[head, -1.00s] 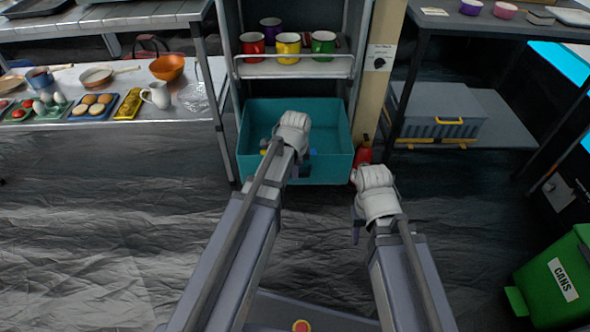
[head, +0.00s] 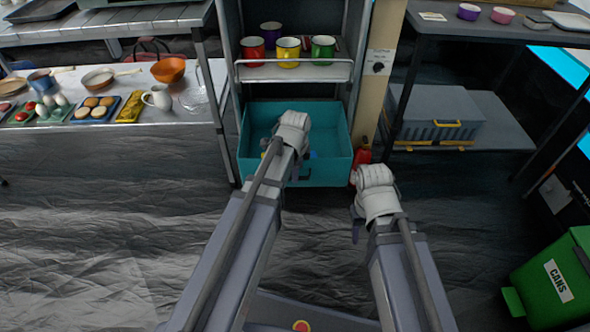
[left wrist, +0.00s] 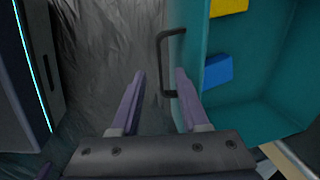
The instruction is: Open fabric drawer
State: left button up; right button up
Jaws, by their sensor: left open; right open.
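The teal fabric drawer (head: 328,172) at the bottom of the rack is pulled out, and I see into it from above. Its dark handle (head: 305,177) is on the front wall. In the left wrist view the handle (left wrist: 161,62) stands out from the teal wall (left wrist: 192,50). My left gripper (left wrist: 160,74) is open, with the handle's bar showing between its purple fingertips; I cannot tell whether they touch it. In the head view my left wrist hides part of the drawer. My right gripper (head: 356,228) is open and empty, low to the right of the drawer.
Mugs stand on the rack shelf (head: 300,72) above the drawer. A red object (head: 363,155) is close to the drawer's right side. A grey toolbox (head: 435,115) is farther right, and a green bin (head: 550,280) is at lower right. The floor in front is clear.

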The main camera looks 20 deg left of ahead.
pick_arm(q)
jog(key=r+p, duration=0.1)
jog(key=r, duration=0.1)
jog(key=r+p, duration=0.1)
jog(key=p, duration=0.1)
jog(key=s+r+p, duration=0.1)
jog(key=r+p, duration=0.1)
jog(key=shift+d+r, duration=0.15)
jog(key=shift+r, duration=0.2)
jog(key=s+d+n+g, duration=0.2)
jog(key=s+d+n, duration=0.9)
jog(key=s, duration=0.5)
notch_tip(320, 180, up, 39)
jog(key=p, duration=3.8)
jog(key=shift+w+f+y+p, duration=0.15)
jog(key=shift+y+p, duration=0.15)
jog(key=shift+p, duration=0.1)
